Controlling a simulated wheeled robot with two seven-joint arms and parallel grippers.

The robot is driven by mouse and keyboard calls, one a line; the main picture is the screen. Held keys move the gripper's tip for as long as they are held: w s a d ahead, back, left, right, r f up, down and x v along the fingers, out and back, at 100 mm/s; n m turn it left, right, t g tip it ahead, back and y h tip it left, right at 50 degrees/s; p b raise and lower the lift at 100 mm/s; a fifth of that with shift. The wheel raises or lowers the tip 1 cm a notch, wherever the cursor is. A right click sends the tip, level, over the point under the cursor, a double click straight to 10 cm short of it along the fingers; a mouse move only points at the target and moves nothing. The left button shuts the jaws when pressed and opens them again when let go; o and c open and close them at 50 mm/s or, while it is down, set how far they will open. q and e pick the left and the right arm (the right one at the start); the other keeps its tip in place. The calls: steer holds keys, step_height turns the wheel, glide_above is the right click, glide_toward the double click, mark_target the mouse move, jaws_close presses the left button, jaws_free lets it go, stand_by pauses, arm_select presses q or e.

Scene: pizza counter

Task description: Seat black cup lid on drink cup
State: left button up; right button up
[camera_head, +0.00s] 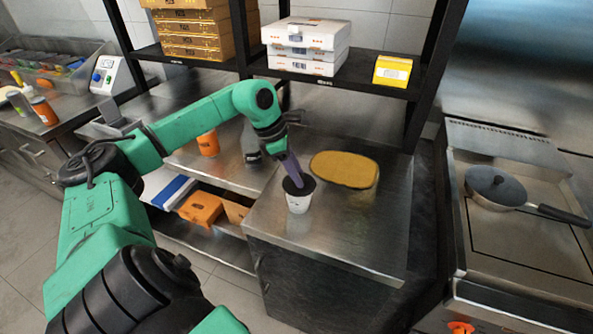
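The drink cup (298,204) is white with dark print and stands upright near the front left of the steel counter. The black cup lid (307,186) shows as a dark disc at the cup's mouth. Whether it is pressed down all round is too small to tell. My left gripper (297,181) reaches down from above, with its purple fingers touching or just over the lid. The fingers overlap in this view, so I cannot see whether they are shut on the lid. My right gripper is out of view.
A yellow-brown board (344,169) lies on the counter (345,230) behind and right of the cup. A shelf above holds white boxes (307,38) and a yellow box (392,71). The counter's front right is clear.

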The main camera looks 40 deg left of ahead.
arm_select(q)
steer(key=shift+o, duration=1.3)
steer(key=shift+a+r, duration=0.1)
steer(key=shift+r, duration=0.1)
steer(key=b+v, duration=0.1)
steer(key=v, duration=0.4)
steer(key=shift+s+a+r, duration=0.1)
steer(key=shift+a+r, duration=0.05)
steer(key=shift+r, duration=0.15)
steer(key=p+v, duration=0.1)
steer(key=v, duration=0.7)
steer(key=shift+s+r+p, duration=0.2)
steer(key=shift+r+p, duration=0.05)
steer(key=shift+p, duration=0.05)
steer(key=shift+f, duration=0.1)
